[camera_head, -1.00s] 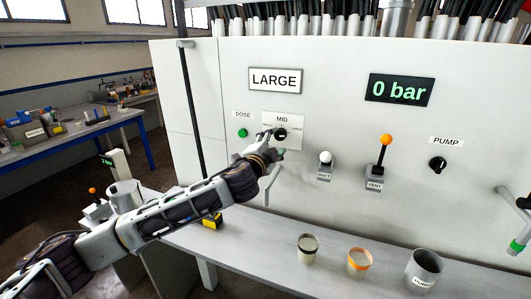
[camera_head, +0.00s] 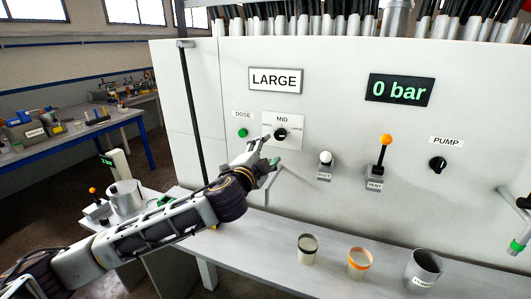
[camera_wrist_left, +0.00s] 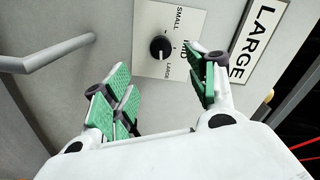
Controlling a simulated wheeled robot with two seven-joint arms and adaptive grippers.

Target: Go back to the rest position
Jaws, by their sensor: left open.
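My left gripper (camera_head: 268,150) is open and empty in front of the white machine panel, below and left of the black selector knob (camera_head: 281,134). In the left wrist view the green-padded fingers of this gripper (camera_wrist_left: 162,84) stand apart, and the knob (camera_wrist_left: 160,48) on its pale plate shows beyond the gap between them, clear of both. The plate is marked SMALL, MID and LARGE. My left arm reaches in from the lower left over the bench. I do not see my right gripper.
A grey bar handle (camera_wrist_left: 50,55) sticks out of the panel close to the gripper. Two cups (camera_head: 308,249) (camera_head: 359,263) and a metal beaker (camera_head: 424,268) stand on the bench (camera_head: 265,240). An orange-topped vent lever (camera_head: 385,150) and a pump knob (camera_head: 438,165) are farther right.

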